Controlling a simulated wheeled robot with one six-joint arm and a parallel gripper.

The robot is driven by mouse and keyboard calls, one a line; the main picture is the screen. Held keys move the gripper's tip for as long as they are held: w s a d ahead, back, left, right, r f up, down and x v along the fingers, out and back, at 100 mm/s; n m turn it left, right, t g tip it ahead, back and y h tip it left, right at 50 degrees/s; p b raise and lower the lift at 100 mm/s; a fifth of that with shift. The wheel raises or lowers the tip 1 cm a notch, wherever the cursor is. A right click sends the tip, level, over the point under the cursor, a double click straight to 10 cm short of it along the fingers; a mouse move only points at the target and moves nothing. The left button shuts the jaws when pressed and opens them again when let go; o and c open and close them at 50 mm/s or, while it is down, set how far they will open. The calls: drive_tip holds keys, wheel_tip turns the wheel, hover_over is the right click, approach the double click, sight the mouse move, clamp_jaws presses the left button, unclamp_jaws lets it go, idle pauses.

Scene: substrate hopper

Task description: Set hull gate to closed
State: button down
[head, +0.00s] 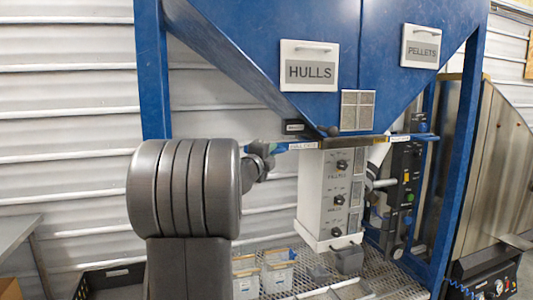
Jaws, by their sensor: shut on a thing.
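The hull gate (302,146) shows as a narrow labelled slide strip under the blue hopper, below the HULLS sign (310,71). Its left part runs toward my gripper (262,160), just right of my large grey arm links. My gripper is small in view and partly hidden by my own arm. It is shut at the outer left end of the gate, where the handle is. The fingers and the handle itself cannot be made out clearly. How far the gate is pulled out cannot be told.
A white control box (329,197) with several black knobs hangs below the hopper. The PELLETS sign (421,47) and a second gate strip (401,138) are to the right. Small bins (277,276) stand on mesh below. A blue post (153,75) rises behind my arm.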

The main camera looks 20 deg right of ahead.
drive_tip(key=c, duration=1.6)
unclamp_jaws()
drive_tip(key=shift+d, duration=0.15)
drive_tip(key=shift+o, duration=1)
drive_tip(key=shift+d, duration=0.2)
drive_tip(key=shift+a, duration=0.1)
drive_tip(key=b+v, duration=0.3)
drive_tip(key=v, duration=1.1)
drive_tip(key=shift+w+r, duration=0.1)
drive_tip(key=shift+w, duration=0.05)
